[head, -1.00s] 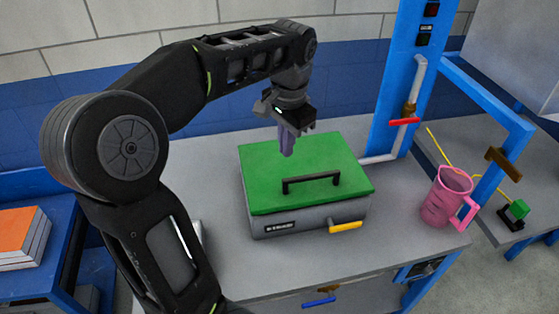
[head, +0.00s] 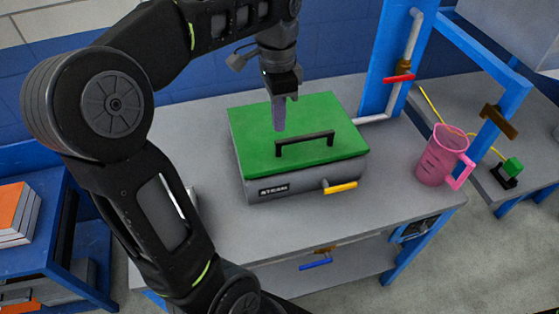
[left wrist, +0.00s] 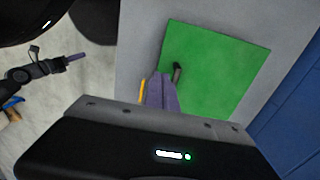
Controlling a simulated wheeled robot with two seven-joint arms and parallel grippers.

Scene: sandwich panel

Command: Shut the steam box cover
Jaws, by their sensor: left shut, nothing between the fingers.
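The steam box (head: 305,187) is a grey case with a STEAM label and a yellow lever (head: 341,187) on its front. Its green cover (head: 255,125) lies flat over the top, with a black bar handle (head: 305,137); the cover also shows in the left wrist view (left wrist: 225,75). My left gripper (head: 279,123) is shut and empty, pointing down over the cover just behind the handle's left end. I cannot tell whether its tips touch the cover. In the left wrist view, what looks like my right gripper (left wrist: 75,58) hangs far left, small, away from the box.
A pink jug (head: 440,157) stands on the grey bench (head: 390,190) to the right of the box. A blue post with a pipe and red valve (head: 398,78) rises behind it. Orange-topped books (head: 12,212) lie at the left. The bench in front of the box is clear.

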